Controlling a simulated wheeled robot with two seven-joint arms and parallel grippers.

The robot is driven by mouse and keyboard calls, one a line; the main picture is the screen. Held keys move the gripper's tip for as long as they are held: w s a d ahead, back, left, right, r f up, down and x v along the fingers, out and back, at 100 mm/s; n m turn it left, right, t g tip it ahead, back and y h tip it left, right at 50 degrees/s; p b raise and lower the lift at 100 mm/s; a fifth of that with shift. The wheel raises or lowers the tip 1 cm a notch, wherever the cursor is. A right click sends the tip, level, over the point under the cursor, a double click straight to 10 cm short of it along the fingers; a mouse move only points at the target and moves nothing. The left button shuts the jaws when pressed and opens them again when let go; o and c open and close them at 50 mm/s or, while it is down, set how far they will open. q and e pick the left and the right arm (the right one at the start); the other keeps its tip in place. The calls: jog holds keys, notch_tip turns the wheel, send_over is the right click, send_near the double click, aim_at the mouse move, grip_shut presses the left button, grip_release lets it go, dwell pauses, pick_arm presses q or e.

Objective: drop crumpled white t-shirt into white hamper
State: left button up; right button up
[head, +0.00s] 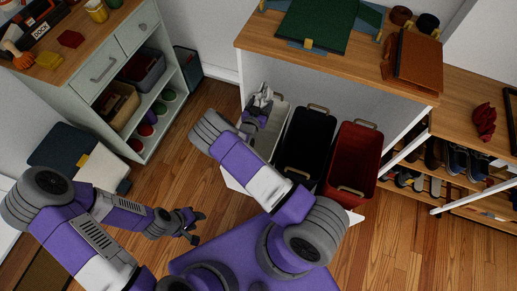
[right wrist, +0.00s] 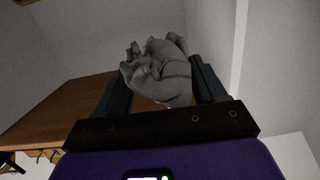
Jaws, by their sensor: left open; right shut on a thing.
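The crumpled white t-shirt (head: 262,96) is held by my right gripper (head: 256,105), which is shut on it. In the right wrist view the t-shirt (right wrist: 160,72) looks grey and is bunched between the two dark fingers. The white hamper (head: 273,128) is the leftmost of three bins under the desk. In the head view the t-shirt and right gripper overlap the hamper's far left part; their height above it is unclear. My forearm and wrist hide part of the hamper. My left gripper (head: 197,228) is open and empty over the wood floor.
A black bin (head: 305,138) and a red bin (head: 352,158) stand right of the white hamper. The desktop (head: 262,38) overhangs behind them. A shelf unit (head: 150,125) stands at left and a shoe rack (head: 460,165) at right. Floor between my arms is clear.

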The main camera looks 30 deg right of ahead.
jog(key=shift+s+d+f, duration=0.1)
jog(key=shift+s+f, duration=0.05)
jog(key=shift+f, duration=0.4)
jog(key=shift+s+d+f, duration=0.1)
jog(key=shift+s+f, duration=0.05)
jog(key=shift+f, duration=0.35)
notch_tip(320, 180, down, 6)
jog(key=b, duration=0.3)
jog(key=shift+r, duration=0.25)
jog(key=o, duration=1.2)
jog(key=shift+r, duration=0.1)
notch_tip(320, 180, up, 10)
jog(key=p, duration=0.3)
